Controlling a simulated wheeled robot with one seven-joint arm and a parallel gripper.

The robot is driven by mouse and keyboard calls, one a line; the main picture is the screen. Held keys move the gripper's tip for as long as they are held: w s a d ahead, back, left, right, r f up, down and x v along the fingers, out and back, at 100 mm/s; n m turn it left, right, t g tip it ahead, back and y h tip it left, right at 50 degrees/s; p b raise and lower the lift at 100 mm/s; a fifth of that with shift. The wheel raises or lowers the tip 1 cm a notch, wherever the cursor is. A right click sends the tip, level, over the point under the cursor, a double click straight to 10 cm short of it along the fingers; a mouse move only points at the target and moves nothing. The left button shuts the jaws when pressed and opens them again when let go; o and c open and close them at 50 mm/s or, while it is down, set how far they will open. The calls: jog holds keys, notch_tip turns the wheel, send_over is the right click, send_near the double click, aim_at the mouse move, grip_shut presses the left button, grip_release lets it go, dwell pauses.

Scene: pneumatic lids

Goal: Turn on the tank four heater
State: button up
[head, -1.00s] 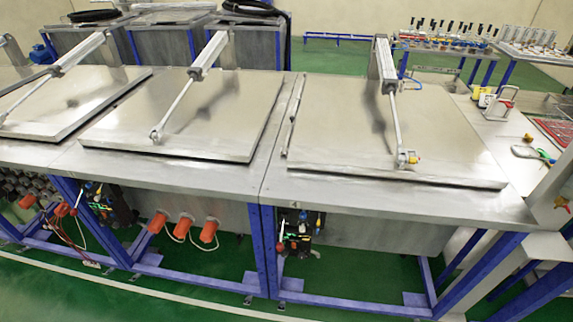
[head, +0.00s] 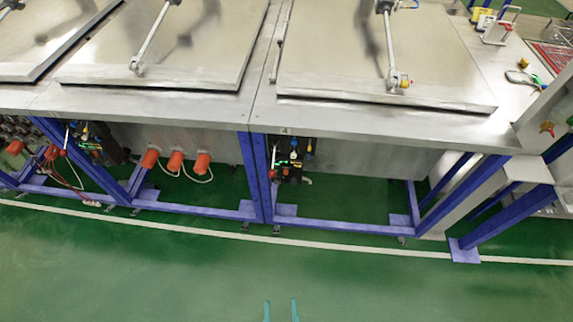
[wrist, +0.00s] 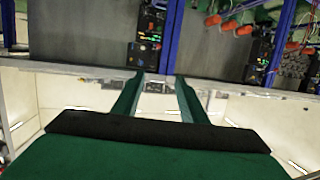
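Tank four (head: 380,60) is the steel tank at the right in the head view, with a small "4" (head: 288,132) on its front edge. Below that edge, beside a blue post, hangs a small dark control box (head: 290,155) with coloured parts; its switches are too small to read. In the wrist view, where the scene looks upside down, what seems to be the same box (wrist: 147,38) is beyond the fingers. My gripper (head: 280,304) shows at the bottom of the head view, its two fingers apart and empty, well short of the box. The open fingers (wrist: 157,85) also fill the wrist view's middle.
A neighbouring tank (head: 170,60) stands left, with several orange plugs (head: 175,160) and another control box (head: 90,140) under it. Blue legs and a low blue rail (head: 340,227) stand below tank four. Green floor in front is clear, crossed by a white line (head: 330,247).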

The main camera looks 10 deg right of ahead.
jog(key=shift+f, duration=0.1)
jog(key=c, duration=0.5)
jog(key=shift+w+a+f, duration=0.1)
jog(key=shift+w+f, duration=0.1)
jog(key=shift+f, duration=0.1)
grip_shut()
jog(key=w+f+n+g, duration=0.1)
jog(key=w+f+n, duration=0.8)
jog(key=w+f, duration=0.6)
jog(key=w+d+f+n+t+h, duration=0.1)
jog(key=w+n, duration=0.2)
jog(key=w, duration=0.6)
jog(key=w+d+f+n+h, duration=0.1)
jog(key=w+f+n+h, duration=0.1)
jog(key=w, duration=0.8)
jog(key=shift+w+d+n+t, duration=0.15)
jog(key=shift+d+n+t, duration=0.2)
jog(key=shift+n, duration=0.45)
jog(key=shift+a+f, duration=0.1)
